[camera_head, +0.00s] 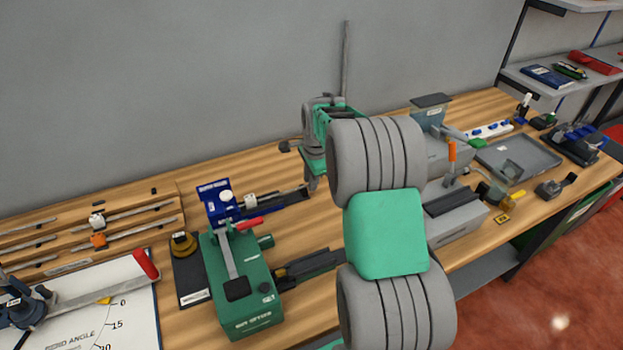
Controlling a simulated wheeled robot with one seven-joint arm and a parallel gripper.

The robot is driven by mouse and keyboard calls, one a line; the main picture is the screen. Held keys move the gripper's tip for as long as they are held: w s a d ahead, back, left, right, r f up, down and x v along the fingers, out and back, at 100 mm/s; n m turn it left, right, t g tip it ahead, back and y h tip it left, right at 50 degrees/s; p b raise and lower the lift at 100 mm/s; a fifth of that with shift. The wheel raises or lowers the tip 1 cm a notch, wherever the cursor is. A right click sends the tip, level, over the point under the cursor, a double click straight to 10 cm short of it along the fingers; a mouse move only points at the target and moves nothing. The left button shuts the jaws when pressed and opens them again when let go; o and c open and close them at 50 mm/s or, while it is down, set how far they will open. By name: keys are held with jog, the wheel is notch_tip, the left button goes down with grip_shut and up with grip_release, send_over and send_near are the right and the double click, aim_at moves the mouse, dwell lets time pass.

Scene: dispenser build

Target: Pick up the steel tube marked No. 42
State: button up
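Several thin grey tubes (140,213) lie in a wooden rack at the far left. A white and dark piece (97,221) and an orange piece (98,240) sit among them. No number 42 is legible, so I cannot tell which tube is marked. A thin grey upright rod (346,55) rises above the far end of my arm; I cannot tell whether it is held or stands behind. My gripper (313,183) appears partly at the back of the bench, right of the rack. My grey and green arm hides much of it, and its fingers are unclear.
A green bench machine (240,275) with a red-handled lever stands at front centre-left. A protractor board (110,310) lies at front left. Right of my arm are a grey machine (455,215), a shallow grey tray (517,158) and small tools. Shelves (570,80) stand at far right.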

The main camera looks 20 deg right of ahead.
grip_shut()
jog(key=shift+d, duration=0.1)
dwell(0.3)
jog(key=shift+d, duration=2.2)
jog(key=shift+o, duration=1.3)
grip_release()
